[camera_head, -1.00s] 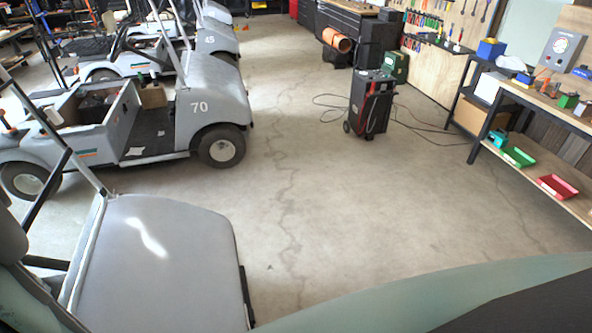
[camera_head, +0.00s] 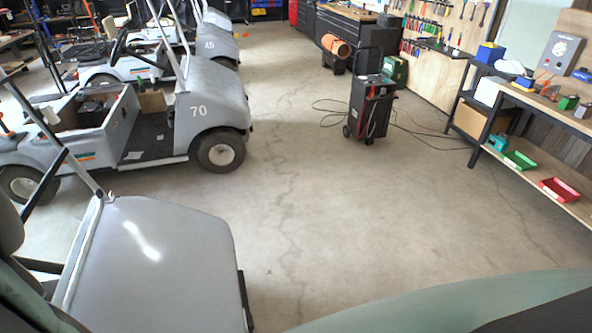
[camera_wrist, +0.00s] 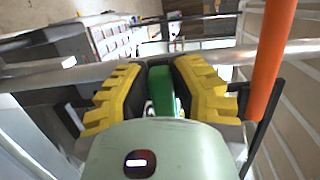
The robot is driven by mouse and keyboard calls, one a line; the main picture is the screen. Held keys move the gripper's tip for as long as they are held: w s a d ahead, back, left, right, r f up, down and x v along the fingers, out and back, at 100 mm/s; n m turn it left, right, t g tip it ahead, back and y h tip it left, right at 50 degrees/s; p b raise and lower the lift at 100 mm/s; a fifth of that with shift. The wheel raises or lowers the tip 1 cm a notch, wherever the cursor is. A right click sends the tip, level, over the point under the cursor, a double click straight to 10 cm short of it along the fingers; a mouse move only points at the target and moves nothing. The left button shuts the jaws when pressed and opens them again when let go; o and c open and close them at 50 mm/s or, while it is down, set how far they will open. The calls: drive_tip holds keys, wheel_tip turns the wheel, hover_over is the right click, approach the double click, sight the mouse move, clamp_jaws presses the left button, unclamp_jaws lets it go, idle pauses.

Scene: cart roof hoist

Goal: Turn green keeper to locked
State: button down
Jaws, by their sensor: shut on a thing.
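The green keeper (camera_wrist: 161,90) shows in the wrist view as a green piece between the two yellow toothed fingers of my gripper (camera_wrist: 162,88). My gripper is shut on it. Only part of the keeper shows; its lower end and its pivot are hidden behind the fingers and the gripper's pale body. It appears next to a grey metal bar (camera_wrist: 60,74). I cannot tell from here whether it stands locked or unlocked. The head view shows neither the keeper nor my gripper.
An orange post (camera_wrist: 272,45) stands close on the right of my gripper in the wrist view. In the head view, grey carts (camera_head: 212,100) stand at left, a black wheeled machine (camera_head: 371,105) at centre back, and a workbench (camera_head: 545,110) at right. The middle floor is clear.

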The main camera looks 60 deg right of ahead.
drive_tip(key=shift+f, duration=0.1)
idle(0.3)
drive_tip(key=c, duration=0.8)
unclamp_jaws()
drive_tip(key=shift+v, duration=6)
drive_tip(key=shift+w, duration=0.1)
